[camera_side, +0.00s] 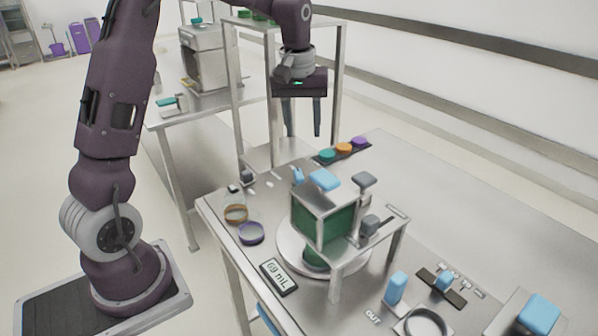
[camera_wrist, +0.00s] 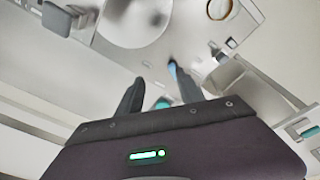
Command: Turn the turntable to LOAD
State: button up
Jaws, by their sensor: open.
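The turntable (camera_side: 287,252) is a pale round disc on the steel bench, partly hidden under a metal frame. It also seems to show as the pale disc at the top of the wrist view (camera_wrist: 135,22). A dark green block (camera_side: 325,225) stands inside the frame above the disc. A blue handle (camera_side: 324,180) sits on top of the frame and a small blue lever (camera_side: 297,175) is at its back left. My gripper (camera_side: 303,132) is open and empty, pointing down, well above the bench behind the frame. I cannot read a LOAD mark.
An orange-brown ring (camera_side: 236,214) and a purple ring (camera_side: 251,233) lie left of the turntable, near a small display (camera_side: 279,277). A strip of coloured round knobs (camera_side: 343,149) lies at the back. A blue block (camera_side: 396,287) stands at the front, near OUT.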

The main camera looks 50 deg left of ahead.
aim_at(299, 174)
jog(key=w+a+f+n, duration=0.1)
jog(key=a+f, duration=0.1)
jog(key=f, duration=0.1)
jog(key=w+a+f+n+g, duration=0.1)
jog(key=w+a+f, duration=0.1)
jog(key=a+f, duration=0.1)
jog(key=w+a+f+n, duration=0.1)
jog(key=a+f, duration=0.1)
jog(key=f, duration=0.3)
jog(key=shift+w+a+h, duration=0.3)
jog(key=f, duration=0.7)
jog(key=shift+a+f, duration=0.2)
jog(key=shift+f, duration=0.2)
grip_shut()
